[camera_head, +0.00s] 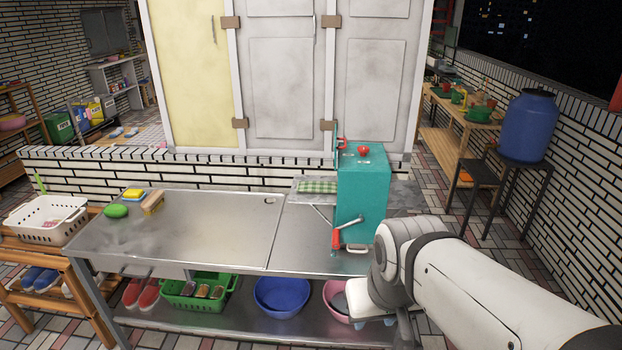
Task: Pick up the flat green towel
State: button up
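A green and white checked cloth (318,187), the only green towel-like thing I see, lies flat on a small raised metal rack behind the metal table. Its right end is partly hidden by a teal box-shaped machine (361,195) with a red knob and a crank. My arm comes in from the lower right. My gripper (368,308) is low at the table's front edge, in front of the machine and well apart from the cloth. Its fingers do not show clearly, and I see nothing held.
The metal table (225,225) is mostly clear in the middle. A green soap (115,211), a sponge and a brush sit at its left. A white basket (47,220) stands further left. Blue (282,296) and pink basins sit on the lower shelf. A large cabinet (280,75) stands behind.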

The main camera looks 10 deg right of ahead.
aim_at(308, 185)
jog(key=u, duration=0.05)
jog(key=i, duration=1.5)
jog(key=z, duration=0.05)
